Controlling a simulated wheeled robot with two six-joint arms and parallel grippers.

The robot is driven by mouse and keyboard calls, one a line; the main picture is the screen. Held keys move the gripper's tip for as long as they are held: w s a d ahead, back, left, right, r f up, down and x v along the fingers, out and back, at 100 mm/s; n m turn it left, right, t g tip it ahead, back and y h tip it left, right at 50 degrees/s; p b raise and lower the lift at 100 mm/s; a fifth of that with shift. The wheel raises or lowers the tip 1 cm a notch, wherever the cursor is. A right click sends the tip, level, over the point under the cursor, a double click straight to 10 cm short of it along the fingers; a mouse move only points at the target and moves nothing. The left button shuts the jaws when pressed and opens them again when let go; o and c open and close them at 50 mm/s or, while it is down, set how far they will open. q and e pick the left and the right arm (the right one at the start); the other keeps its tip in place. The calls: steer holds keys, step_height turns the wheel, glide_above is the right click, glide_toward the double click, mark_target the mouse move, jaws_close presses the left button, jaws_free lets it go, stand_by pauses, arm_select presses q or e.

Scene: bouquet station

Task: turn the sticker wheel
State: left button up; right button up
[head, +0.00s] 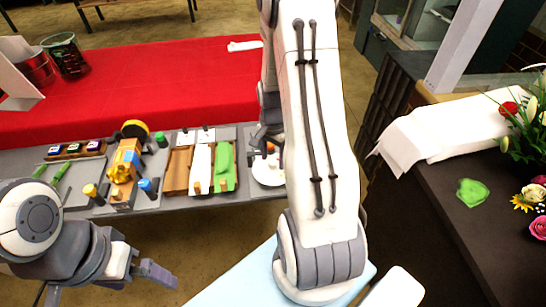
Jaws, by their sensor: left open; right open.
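A white round disc (268,172), which looks like the sticker wheel, lies at the right end of the grey work table. My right arm hides its right part. My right gripper (265,140) is open over the back of the disc, partly hidden behind the arm; I cannot tell whether it touches the disc. My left gripper (104,284) is open and empty at the lower left, in front of the table.
On the grey table (228,202) stand an orange device (124,161) and trays with white and green sheets (224,166). A red-covered table (190,80) is behind. At the right, a dark counter (440,215) holds white paper (450,130), flowers (532,193) and a green piece (472,192).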

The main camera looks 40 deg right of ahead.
steer(key=shift+f, duration=0.25)
jaws_close()
steer(key=shift+n, duration=0.4)
steer(key=n, duration=0.3)
steer(key=shift+n, duration=0.3)
steer(key=shift+n+p, duration=0.45)
steer(key=shift+n, duration=1.75)
